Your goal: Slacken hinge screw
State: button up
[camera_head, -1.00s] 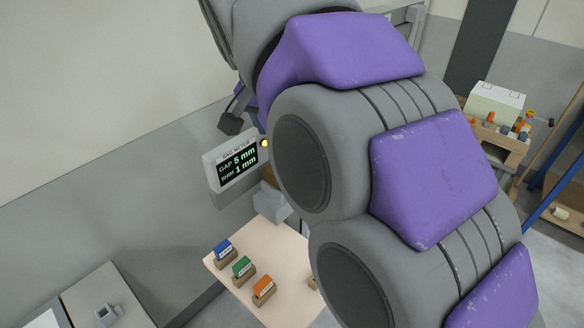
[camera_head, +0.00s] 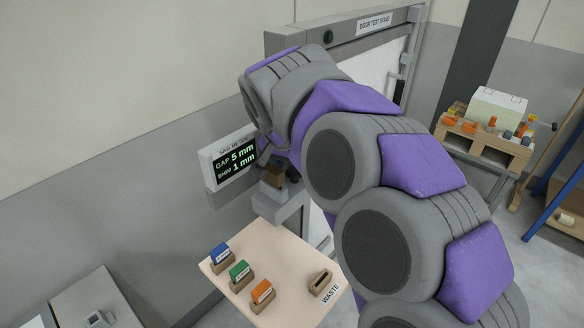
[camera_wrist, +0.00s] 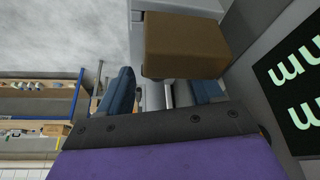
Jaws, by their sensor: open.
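No hinge screw can be made out for sure. A brown block (camera_head: 273,177) sits at a grey bracket (camera_head: 283,204) of the door test stand (camera_head: 340,38), below and right of the gauge display. The block also shows close up in the wrist view (camera_wrist: 187,46). My gripper (camera_wrist: 160,92) is open there, with its two blue-grey fingers apart. Grey metal parts show between the fingers, with the block just above and overlapping the right side. In the head view my arm hides most of the gripper, near the block.
The gauge display (camera_head: 229,159) reads GAP 5 mm, SHIM 1 mm, close to my wrist. A pale table (camera_head: 285,253) below holds blue (camera_head: 220,252), green (camera_head: 239,270) and orange (camera_head: 262,291) shims in holders and a WASTE slot (camera_head: 321,283). A loaded pallet (camera_head: 485,140) stands at right.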

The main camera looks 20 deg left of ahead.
jog(key=c, duration=1.1)
jog(key=shift+o, duration=0.2)
jog(key=shift+d+r+p, duration=0.1)
jog(key=shift+p, duration=0.4)
jog(key=n+p, duration=0.1)
jog(key=p, duration=0.1)
jog(key=n+y+p, duration=0.1)
jog(key=n+p, duration=0.1)
jog(key=shift+d+r, duration=0.15)
jog(key=shift+r, duration=0.05)
jog(key=n+y+p, duration=0.1)
jog(key=n+p, duration=0.1)
jog(key=p, duration=0.2)
jog(key=n+g+y+p, duration=0.1)
jog(key=n+p, duration=0.2)
jog(key=p, duration=0.1)
jog(key=shift+w+d, duration=0.1)
jog(key=n+y+p, duration=0.1)
jog(key=n+p, duration=0.3)
jog(key=shift+w+g, duration=0.2)
jog(key=shift+g, duration=0.2)
jog(key=n, duration=0.1)
jog(key=n+g+p, duration=0.1)
jog(key=n+p, duration=0.1)
jog(key=n, duration=0.1)
jog(key=shift+w+d+f+g+y, duration=0.1)
jog(key=shift+w+f+g+y, duration=0.05)
jog(key=shift+f+g+y, duration=0.2)
jog(key=shift+n+p, duration=0.3)
